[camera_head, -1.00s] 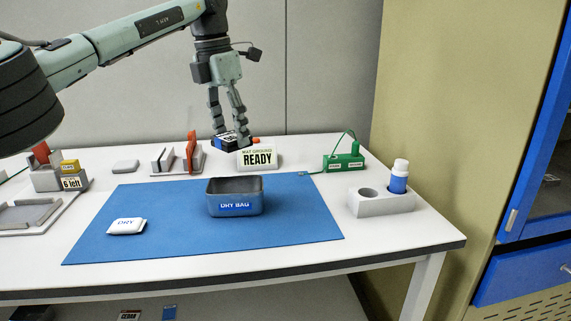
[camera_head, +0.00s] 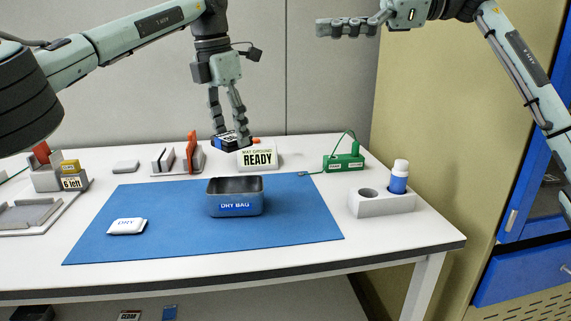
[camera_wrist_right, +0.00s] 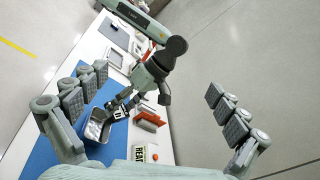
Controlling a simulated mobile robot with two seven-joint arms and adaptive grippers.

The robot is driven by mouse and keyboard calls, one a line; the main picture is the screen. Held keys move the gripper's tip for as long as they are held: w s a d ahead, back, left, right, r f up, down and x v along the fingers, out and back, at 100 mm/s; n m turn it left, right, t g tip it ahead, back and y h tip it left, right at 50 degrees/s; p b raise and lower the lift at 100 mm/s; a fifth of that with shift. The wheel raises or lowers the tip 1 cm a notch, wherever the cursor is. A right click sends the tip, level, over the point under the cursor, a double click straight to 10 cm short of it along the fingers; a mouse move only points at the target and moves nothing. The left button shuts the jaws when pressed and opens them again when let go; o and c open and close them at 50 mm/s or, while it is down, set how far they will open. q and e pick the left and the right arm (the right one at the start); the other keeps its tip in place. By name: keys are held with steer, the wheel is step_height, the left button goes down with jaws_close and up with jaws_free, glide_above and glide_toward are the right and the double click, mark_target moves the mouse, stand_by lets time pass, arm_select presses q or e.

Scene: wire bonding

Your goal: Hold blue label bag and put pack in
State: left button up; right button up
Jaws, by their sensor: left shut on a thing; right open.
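The grey open-topped bin with the blue DRY BAG label (camera_head: 236,207) stands upright on the blue mat. A white DRY pack (camera_head: 127,226) lies flat on the mat, left of the bin. My right gripper (camera_head: 322,28) is high at the upper right, apart from everything.
The READY sign (camera_head: 258,157) stands behind the mat. Slotted stands (camera_head: 177,163) are back left. The blue mat (camera_head: 290,230) has free room.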

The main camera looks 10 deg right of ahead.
steer(key=w+a+f+g+h, duration=0.1)
steer(key=w+a+f+h, duration=0.1)
steer(key=f, duration=0.5)
steer(key=w+a+f+g+h, duration=0.1)
steer(key=w+a+f+h, duration=0.15)
steer(key=f, duration=0.55)
steer(key=m+g+y, duration=0.1)
steer(key=m+y, duration=0.1)
steer(key=m, duration=0.3)
glide_toward(238, 184)
steer(key=shift+h, duration=0.25)
steer(key=x, duration=1)
steer(key=shift+a+r, duration=0.1)
steer(key=shift+a, duration=0.3)
steer(key=c, duration=1.2)
arm_select(q)
step_height(238, 184, down, 2)
steer(key=n, duration=0.4)
steer(key=shift+f+n+y, duration=0.1)
steer(key=shift+n+y, duration=0.3)
arm_select(e)
steer(key=shift+c, duration=0.2)
arm_select(q)
step_height(238, 184, down, 2)
steer(key=n, duration=0.5)
steer(key=shift+t, duration=0.4)
steer(key=shift+f, duration=3.65)
